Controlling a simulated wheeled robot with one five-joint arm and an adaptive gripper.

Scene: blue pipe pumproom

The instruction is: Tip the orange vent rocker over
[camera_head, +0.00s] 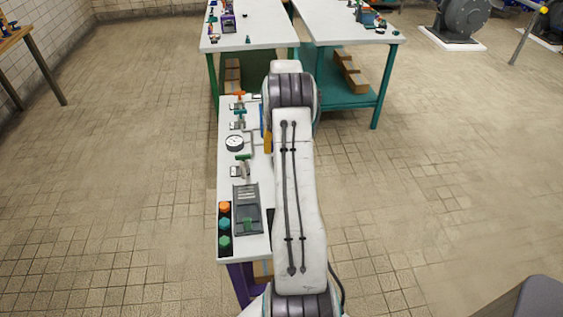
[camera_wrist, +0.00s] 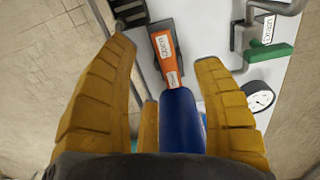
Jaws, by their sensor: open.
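The orange vent rocker (camera_wrist: 164,52) shows in the wrist view as a narrow orange lever with white labels, set on a dark grey mount on the white panel. It appears in the gap between the tips of my gripper (camera_wrist: 163,62). The yellow fingers are spread apart, with nothing visibly held; contact with the rocker cannot be told. A blue rounded part (camera_wrist: 181,122) lies between the fingers and covers the rocker's near end. In the head view my arm hides most of my gripper; a yellow piece (camera_head: 267,141) shows at its left side.
A pressure gauge (camera_wrist: 258,97) and a green handle (camera_wrist: 270,53) on grey pipe sit right of the fingers. The white bench (camera_head: 229,185) also carries a grey box (camera_head: 247,210) and coloured buttons (camera_head: 224,225). Two tables stand beyond; open tiled floor lies both sides.

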